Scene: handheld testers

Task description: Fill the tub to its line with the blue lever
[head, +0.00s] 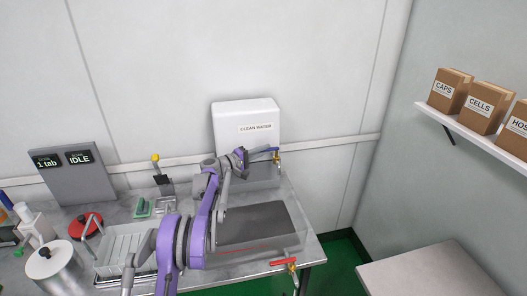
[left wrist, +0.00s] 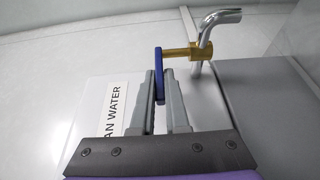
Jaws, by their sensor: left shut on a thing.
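The blue lever (head: 268,150) sits on a brass tap (head: 277,157) at the right of the white CLEAN WATER tank (head: 230,112). My left gripper (head: 243,157) reaches it from the left. In the left wrist view, my left gripper (left wrist: 162,84) is shut on the blue lever (left wrist: 158,62), which stands between the fingertips beside the brass valve stem (left wrist: 182,52) and the bent metal spout (left wrist: 209,28). My right gripper is out of view.
A red-handled tap (head: 284,262) sticks out at the bench's front right. On the left are a sign panel reading IDLE (head: 83,185), a yellow-topped lever (head: 157,167), a white rack (head: 125,243), a red round item (head: 85,226) and bottles. Boxes (head: 489,107) stand on the right wall shelf.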

